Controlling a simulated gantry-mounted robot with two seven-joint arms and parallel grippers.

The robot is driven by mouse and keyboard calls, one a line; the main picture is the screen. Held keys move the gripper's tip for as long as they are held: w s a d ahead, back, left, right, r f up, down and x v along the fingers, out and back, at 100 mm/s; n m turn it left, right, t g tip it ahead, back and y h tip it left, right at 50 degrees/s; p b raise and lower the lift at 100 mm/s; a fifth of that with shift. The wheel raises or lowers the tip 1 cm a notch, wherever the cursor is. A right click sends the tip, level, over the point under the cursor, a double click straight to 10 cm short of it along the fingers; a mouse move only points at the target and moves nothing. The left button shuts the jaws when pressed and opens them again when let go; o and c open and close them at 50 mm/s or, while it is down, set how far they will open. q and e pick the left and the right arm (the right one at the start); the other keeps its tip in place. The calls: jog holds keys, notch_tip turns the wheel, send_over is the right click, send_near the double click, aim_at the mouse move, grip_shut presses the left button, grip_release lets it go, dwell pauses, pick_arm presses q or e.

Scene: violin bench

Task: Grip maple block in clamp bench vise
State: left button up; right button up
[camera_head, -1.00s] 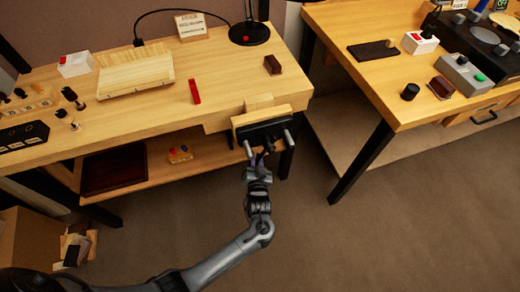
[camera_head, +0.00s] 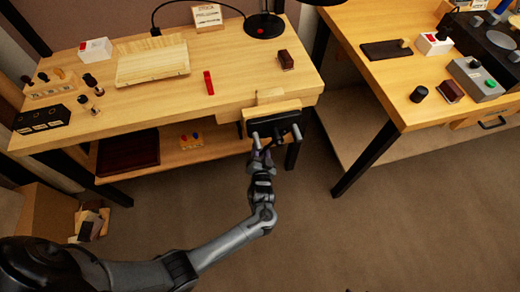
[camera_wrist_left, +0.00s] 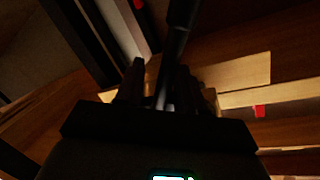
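The vise (camera_head: 272,113) is on the bench's front edge, with a wooden front jaw, a dark plate and two metal rods. A pale block, which looks like the maple block (camera_head: 269,96), stands behind the front jaw at the bench edge. Whether both jaws touch it cannot be told. My left gripper (camera_head: 262,157) is in front of the vise, at its handle below the plate. In the left wrist view a dark bar (camera_wrist_left: 180,35) runs between or beside my fingers (camera_wrist_left: 160,85); the shadow hides whether they close on it. My right gripper is not in view.
The bench top holds a pale wooden board (camera_head: 153,63), a red piece (camera_head: 208,83), a dark brown block (camera_head: 285,60) and a lamp base (camera_head: 264,27). A second table (camera_head: 385,87) stands to the right. The floor (camera_head: 330,235) in front is open.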

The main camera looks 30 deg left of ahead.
pick_arm(q)
jog(key=shift+s, duration=0.1)
jog(key=p+v, duration=0.3)
jog(key=v, duration=0.7)
jog(key=shift+s+d, duration=0.3)
jog(key=shift+a, duration=0.1)
